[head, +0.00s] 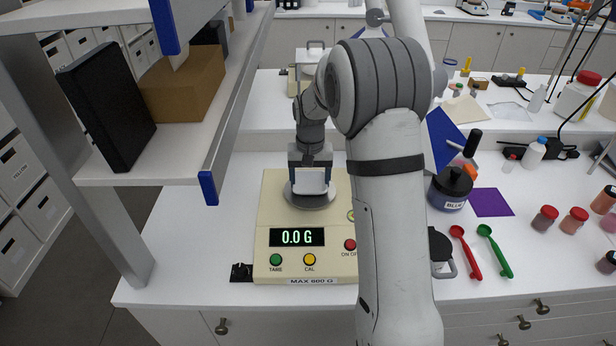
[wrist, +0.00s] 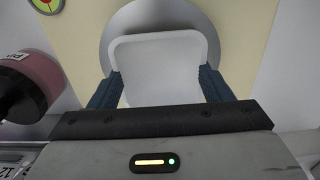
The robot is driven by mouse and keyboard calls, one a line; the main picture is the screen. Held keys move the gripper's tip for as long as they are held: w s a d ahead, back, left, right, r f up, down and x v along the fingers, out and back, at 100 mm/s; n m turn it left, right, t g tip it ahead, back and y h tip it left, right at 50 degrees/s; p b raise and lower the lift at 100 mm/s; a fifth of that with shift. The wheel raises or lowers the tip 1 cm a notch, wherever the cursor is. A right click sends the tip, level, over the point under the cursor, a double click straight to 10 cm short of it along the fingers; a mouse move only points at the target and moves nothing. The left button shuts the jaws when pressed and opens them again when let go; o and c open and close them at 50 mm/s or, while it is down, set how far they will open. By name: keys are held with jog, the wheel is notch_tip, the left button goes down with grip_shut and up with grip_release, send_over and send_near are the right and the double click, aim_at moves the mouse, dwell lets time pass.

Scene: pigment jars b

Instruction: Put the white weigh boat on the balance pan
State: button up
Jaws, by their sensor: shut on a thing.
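The white weigh boat (wrist: 158,68) is between the two dark fingers of my gripper (wrist: 160,88) in the wrist view. My gripper is shut on it, one finger at each side. In the head view my gripper (head: 310,178) holds the boat (head: 310,182) over the round grey balance pan (head: 312,203). The pan (wrist: 113,22) shows around the boat's far edge in the wrist view. The cream balance (head: 265,222) reads 0.0 G. I cannot tell how small the gap between boat and pan is. My arm hides the balance's right side.
A shelf with a black binder (head: 105,105) and a brown box (head: 185,85) overhangs the left. A jar marked BLUE (head: 450,190), a red scoop (head: 466,250) and a green scoop (head: 495,250) lie to the right. A dark-lidded pink jar (wrist: 35,85) is close on the left in the wrist view.

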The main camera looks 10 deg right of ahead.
aim_at(310, 189)
jog(key=shift+s, duration=0.1)
jog(key=shift+f, duration=0.2)
jog(key=o, duration=0.9)
jog(key=shift+o, duration=0.2)
jog(key=shift+r, duration=0.1)
notch_tip(310, 189, up, 12)
jog(key=b, duration=0.2)
jog(key=s+r+n+t, duration=0.15)
jog(key=s+r, duration=0.25)
jog(key=s, duration=0.9)
jog(key=s+f+t, duration=0.2)
jog(key=s+f, duration=0.2)
jog(key=s, duration=1.3)
jog(key=shift+a+f+n, duration=0.15)
jog(key=shift+n, duration=0.3)
